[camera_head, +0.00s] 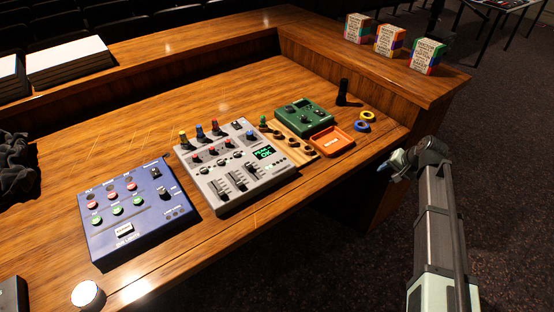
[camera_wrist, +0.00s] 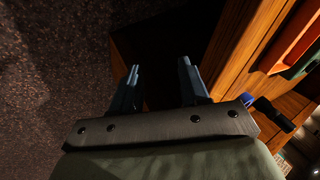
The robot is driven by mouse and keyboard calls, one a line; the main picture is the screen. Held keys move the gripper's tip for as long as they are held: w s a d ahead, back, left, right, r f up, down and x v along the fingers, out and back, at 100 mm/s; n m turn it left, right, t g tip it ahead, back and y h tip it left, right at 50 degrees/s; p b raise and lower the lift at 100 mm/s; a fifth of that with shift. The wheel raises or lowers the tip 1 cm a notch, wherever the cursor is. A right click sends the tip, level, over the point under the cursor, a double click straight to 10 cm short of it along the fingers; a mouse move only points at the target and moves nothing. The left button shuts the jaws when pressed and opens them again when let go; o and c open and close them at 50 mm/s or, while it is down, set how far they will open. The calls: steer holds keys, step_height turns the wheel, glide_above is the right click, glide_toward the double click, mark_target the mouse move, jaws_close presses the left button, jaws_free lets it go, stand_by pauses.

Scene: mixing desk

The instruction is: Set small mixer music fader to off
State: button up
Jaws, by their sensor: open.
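A grey mixer (camera_head: 232,165) sits on the wooden desk, in the middle of the head view. It has several coloured knobs, a lit green display (camera_head: 264,153) and three dark slide faders (camera_head: 238,180) near its front edge. The fader labels are too small to read, so I cannot tell which is music. My gripper (camera_head: 385,167) is off the desk's right edge, well apart from the mixer. In the wrist view my gripper (camera_wrist: 160,66) is open and empty, with two dark fingers apart. The mixer is not seen in the wrist view.
A blue button panel (camera_head: 136,210) lies left of the mixer. A green box with knobs (camera_head: 304,117), an orange tray (camera_head: 332,141), a dark upright cylinder (camera_head: 343,93) and tape rings (camera_head: 362,127) lie to its right. Cube-shaped boxes (camera_head: 390,40) stand on the raised ledge.

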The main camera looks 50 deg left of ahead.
steer(key=shift+n, duration=0.9)
steer(key=s+a+r, duration=0.1)
steer(key=a, duration=0.1)
steer(key=s+a+r, duration=0.1)
steer(key=a+r, duration=0.1)
steer(key=s+a+r, duration=0.1)
steer(key=a, duration=0.1)
steer(key=shift+s+a+r, duration=0.3)
steer(key=shift+r, duration=0.05)
steer(key=n+h, duration=0.6)
steer(key=n, duration=0.6)
glide_toward(249, 165)
steer(key=shift+g, duration=0.3)
steer(key=f, duration=0.8)
steer(key=shift+w+f, duration=0.25)
steer(key=shift+w, duration=0.05)
steer(key=shift+c, duration=0.2)
jaws_close()
